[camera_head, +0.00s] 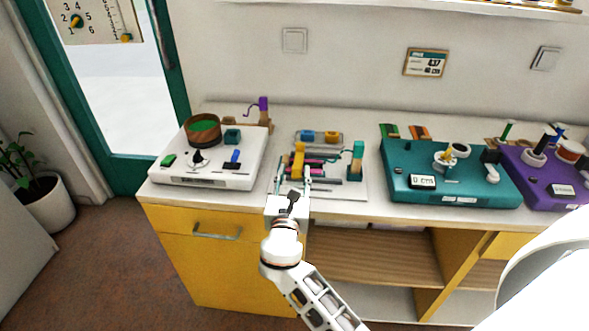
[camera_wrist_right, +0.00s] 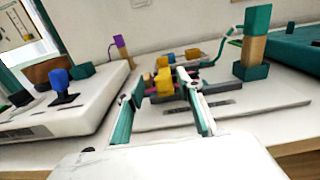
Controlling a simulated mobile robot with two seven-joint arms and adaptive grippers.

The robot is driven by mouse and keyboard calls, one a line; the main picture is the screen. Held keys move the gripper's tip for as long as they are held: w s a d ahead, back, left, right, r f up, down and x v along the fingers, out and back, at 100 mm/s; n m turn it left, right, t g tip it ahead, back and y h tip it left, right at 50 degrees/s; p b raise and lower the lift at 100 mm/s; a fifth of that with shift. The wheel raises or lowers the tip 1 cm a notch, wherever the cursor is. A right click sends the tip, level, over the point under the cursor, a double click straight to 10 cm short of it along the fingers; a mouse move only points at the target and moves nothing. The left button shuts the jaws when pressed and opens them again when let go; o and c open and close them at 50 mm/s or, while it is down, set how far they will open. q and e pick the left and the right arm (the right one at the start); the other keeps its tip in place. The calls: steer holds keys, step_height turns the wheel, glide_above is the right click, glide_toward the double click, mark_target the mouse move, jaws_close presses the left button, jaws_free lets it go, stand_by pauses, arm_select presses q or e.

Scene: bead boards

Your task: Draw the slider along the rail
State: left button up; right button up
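A yellow upright piece (camera_head: 298,160), seemingly the slider, stands over dark and pink bars, apparently the rail (camera_head: 322,181), on a pale board (camera_head: 350,190) in the middle of the counter. My right gripper (camera_head: 293,184) is in front of the yellow piece with its fingers apart. In the right wrist view the right gripper (camera_wrist_right: 163,112) is open, and the yellow piece (camera_wrist_right: 163,80) shows beyond and between its fingers. I cannot tell whether a finger touches it. The far end of the bars is partly hidden. My left gripper is not in view.
A white board (camera_head: 240,172) with knobs lies to the left, and teal (camera_head: 400,185) and purple (camera_head: 530,180) boards lie to the right. The counter's front edge is close below the gripper.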

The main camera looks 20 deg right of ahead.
steer(key=v, duration=0.5)
steer(key=shift+a, duration=0.1)
stand_by(0.4)
